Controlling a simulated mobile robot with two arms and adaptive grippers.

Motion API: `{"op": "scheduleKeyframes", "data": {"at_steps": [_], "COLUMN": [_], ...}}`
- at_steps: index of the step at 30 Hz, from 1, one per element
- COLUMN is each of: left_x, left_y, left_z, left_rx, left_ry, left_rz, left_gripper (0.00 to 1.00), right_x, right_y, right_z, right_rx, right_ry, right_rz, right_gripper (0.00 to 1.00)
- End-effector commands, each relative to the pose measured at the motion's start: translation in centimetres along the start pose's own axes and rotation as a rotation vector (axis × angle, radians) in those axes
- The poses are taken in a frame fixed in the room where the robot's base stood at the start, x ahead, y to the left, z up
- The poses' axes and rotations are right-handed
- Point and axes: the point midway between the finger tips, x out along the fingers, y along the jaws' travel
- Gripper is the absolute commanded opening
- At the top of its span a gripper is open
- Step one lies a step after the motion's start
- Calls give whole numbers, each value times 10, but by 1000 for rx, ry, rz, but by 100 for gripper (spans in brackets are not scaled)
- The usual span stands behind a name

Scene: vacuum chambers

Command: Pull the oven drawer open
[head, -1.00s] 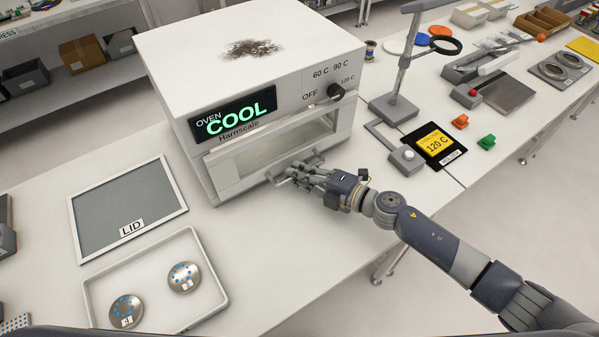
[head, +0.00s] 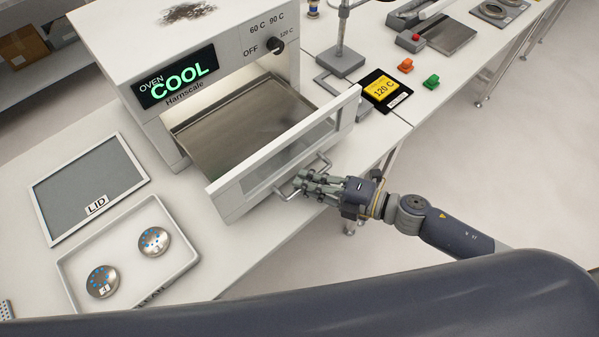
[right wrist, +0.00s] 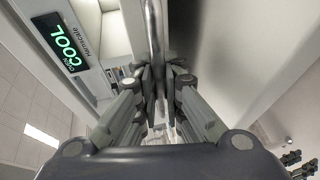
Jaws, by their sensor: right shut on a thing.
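The oven (head: 110,40) stands on the bench with its display reading COOL and its knob (head: 277,46) on the front. Its drawer (head: 236,192) is pulled well out, showing an empty metal floor (head: 235,130). The drawer front has a window and a bar handle (head: 284,194). My right gripper (head: 305,183) is shut on the handle. In the right wrist view the handle bar (right wrist: 154,45) runs between the fingers (right wrist: 158,85). My left gripper is not in view; a large dark arm part of mine crosses the bottom of the head view.
A framed lid (head: 88,185) and a white tray (head: 75,268) with two round metal pieces lie left of the drawer. Floor is clear beyond the bench's front edge.

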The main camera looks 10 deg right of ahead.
Motion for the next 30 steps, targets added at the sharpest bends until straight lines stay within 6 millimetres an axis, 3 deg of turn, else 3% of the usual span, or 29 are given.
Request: {"op": "scheduleKeyframes", "data": {"at_steps": [15, 16, 18, 30], "left_x": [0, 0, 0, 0], "left_y": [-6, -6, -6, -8], "left_z": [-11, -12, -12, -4], "left_rx": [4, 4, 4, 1], "left_ry": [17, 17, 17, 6], "left_rz": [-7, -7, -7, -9], "left_gripper": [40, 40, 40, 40], "right_x": [-5, -5, -5, -5], "right_y": [0, 0, 0, 0], "right_z": [-2, -2, -2, -2], "right_rx": [-1, -1, -1, -1], "right_ry": [-1, -1, -1, -1], "right_rz": [1, 1, 1, 2], "right_gripper": [0, 13, 29, 30]}}
